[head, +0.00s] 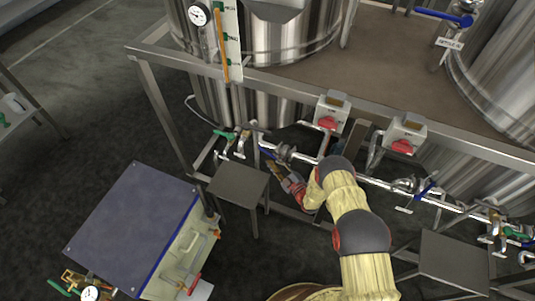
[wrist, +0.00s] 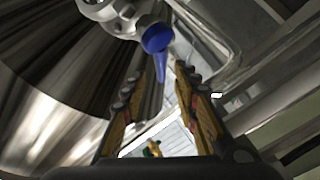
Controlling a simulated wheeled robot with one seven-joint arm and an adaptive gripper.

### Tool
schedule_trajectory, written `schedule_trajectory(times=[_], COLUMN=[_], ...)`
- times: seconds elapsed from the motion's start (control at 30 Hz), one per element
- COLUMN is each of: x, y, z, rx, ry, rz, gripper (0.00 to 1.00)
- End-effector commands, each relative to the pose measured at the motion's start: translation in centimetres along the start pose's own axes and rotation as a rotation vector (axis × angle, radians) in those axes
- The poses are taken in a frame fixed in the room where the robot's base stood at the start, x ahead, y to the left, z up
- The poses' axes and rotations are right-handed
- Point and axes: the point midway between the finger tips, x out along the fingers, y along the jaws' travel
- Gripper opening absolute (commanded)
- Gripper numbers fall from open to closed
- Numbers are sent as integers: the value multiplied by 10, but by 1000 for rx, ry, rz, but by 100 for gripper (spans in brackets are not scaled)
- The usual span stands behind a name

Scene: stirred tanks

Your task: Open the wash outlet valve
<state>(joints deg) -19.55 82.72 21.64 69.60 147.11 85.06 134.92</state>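A valve with a blue lever handle (head: 268,153) sits on the pipe run under the left tank. In the wrist view the blue handle (wrist: 157,42) hangs from a metal valve body (wrist: 122,14), its narrow end pointing down between my fingers. My gripper (head: 275,169) is just below and beside this handle in the head view. In the wrist view my gripper (wrist: 162,95) is open, with a finger on each side of the handle's tip. I cannot tell whether either finger touches it. No label on this valve is readable, so I cannot confirm it is the wash outlet valve.
Another blue-handled valve (head: 427,189) sits further right on the pipe. A small grey stand (head: 239,184) is left of my gripper. A blue-topped cart (head: 130,225) stands front left.

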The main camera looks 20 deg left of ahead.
Motion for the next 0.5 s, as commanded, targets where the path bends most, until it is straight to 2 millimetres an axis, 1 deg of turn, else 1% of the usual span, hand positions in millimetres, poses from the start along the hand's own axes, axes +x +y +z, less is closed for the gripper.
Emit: schedule_trajectory(times=[0.03, 0.1, 0.3, 0.5], x=[9, 21, 47, 58], y=[-3, -3, -3, -2], z=[0, 0, 0, 0], rx=[-1, -2, -2, -2], ry=[3, 4, 2, 1], rz=[-2, -1, -3, -3], gripper=[30, 30, 30, 30])
